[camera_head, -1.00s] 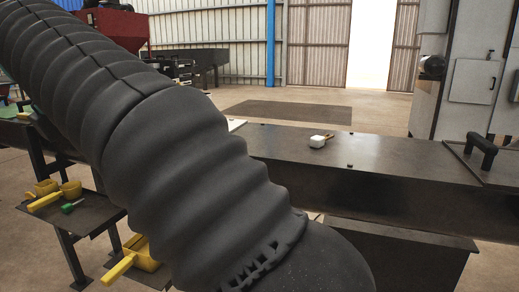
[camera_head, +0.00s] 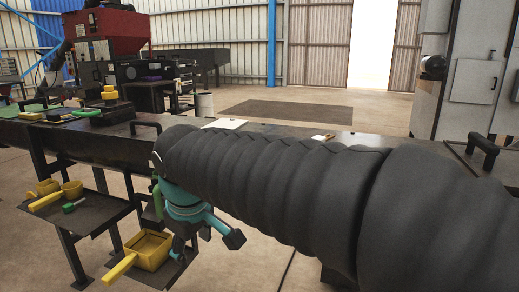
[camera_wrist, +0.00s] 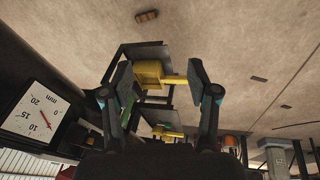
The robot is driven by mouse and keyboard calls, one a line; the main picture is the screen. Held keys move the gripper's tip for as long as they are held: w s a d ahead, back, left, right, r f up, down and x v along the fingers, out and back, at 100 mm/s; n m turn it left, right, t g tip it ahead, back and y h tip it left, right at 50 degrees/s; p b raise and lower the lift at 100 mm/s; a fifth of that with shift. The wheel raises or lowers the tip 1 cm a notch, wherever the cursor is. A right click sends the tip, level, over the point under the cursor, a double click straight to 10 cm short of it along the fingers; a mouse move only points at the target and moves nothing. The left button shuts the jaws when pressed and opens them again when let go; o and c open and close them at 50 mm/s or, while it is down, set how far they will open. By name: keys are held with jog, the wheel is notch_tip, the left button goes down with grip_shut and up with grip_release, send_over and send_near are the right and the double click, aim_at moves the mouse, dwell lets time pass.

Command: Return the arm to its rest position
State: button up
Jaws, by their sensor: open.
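My arm crosses the head view from the right edge toward the middle left, its dark ribbed sleeve covering much of the bench. My gripper (camera_head: 207,250) hangs teal and dark at the arm's left end, in front of the bench and right of the yellow scoops. In the wrist view my gripper (camera_wrist: 160,70) shows two fingers spread wide apart with nothing held between them. A yellow scoop (camera_wrist: 150,73) lies beyond the fingers, apart from them.
A dark bench (camera_head: 92,145) runs behind my arm. A low shelf (camera_head: 95,215) holds yellow scoops (camera_head: 46,187); a larger one (camera_head: 150,250) sits lower. A dial gauge (camera_wrist: 35,115) is close at left in the wrist view. A red machine (camera_head: 105,30) stands at the back left.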

jog(key=s+d+f+m, duration=0.3)
jog(key=d+m, duration=0.1)
jog(key=d, duration=0.5)
jog(key=s+d+f+m+t+h, duration=0.1)
jog(key=s+d+m, duration=0.3)
jog(key=d, duration=0.6)
jog(key=s+d+f+m+t, duration=0.1)
jog(key=s+d+f+m, duration=0.3)
jog(key=d, duration=0.5)
jog(key=shift+s+d+f, duration=0.15)
jog(key=shift+s+f, duration=0.1)
jog(key=shift+f, duration=0.1)
